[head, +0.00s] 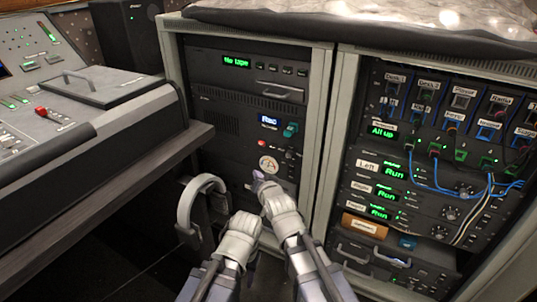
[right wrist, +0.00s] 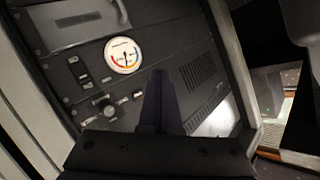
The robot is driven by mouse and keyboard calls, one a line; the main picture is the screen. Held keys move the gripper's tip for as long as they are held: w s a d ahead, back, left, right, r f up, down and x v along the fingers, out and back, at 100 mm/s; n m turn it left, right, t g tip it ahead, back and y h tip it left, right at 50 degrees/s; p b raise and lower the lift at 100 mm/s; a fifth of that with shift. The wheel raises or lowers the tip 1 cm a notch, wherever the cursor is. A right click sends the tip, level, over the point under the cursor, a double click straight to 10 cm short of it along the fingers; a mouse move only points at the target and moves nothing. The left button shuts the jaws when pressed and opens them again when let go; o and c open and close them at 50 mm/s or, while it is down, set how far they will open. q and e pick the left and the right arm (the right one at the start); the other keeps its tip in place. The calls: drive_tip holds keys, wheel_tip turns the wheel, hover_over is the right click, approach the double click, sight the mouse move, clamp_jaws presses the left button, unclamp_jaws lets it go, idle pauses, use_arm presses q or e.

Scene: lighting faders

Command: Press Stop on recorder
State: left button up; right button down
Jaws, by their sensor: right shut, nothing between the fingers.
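The recorder (head: 235,125) is a dark unit in the left rack, with a lit "Rec" display (head: 268,121). A teal switch (head: 291,130), a red button (head: 262,143) and a round white dial (head: 268,164) are on its front. The dial also shows in the right wrist view (right wrist: 123,55). I cannot read which control is Stop. My right gripper (head: 257,178) is shut and empty, just below the dial; its fingers also show in the right wrist view (right wrist: 160,95). Whether they touch the panel is unclear. My left gripper (head: 246,222) is lower left, its fingers not clearly visible.
A "No tape" unit (head: 237,62) sits above the recorder. The right rack holds patch gear with blue cables (head: 440,190) and "Run" units (head: 390,191). A mixing desk (head: 60,145) stands at left. Headphones (head: 186,205) hang beside the left rack.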

drive_tip(key=r, duration=0.1)
drive_tip(key=t, duration=0.1)
drive_tip(key=w+r+m, duration=0.1)
drive_tip(key=shift+w+a+r+t, duration=0.1)
drive_tip(key=shift+a+r+t, duration=0.25)
drive_tip(key=shift+a+t, duration=0.05)
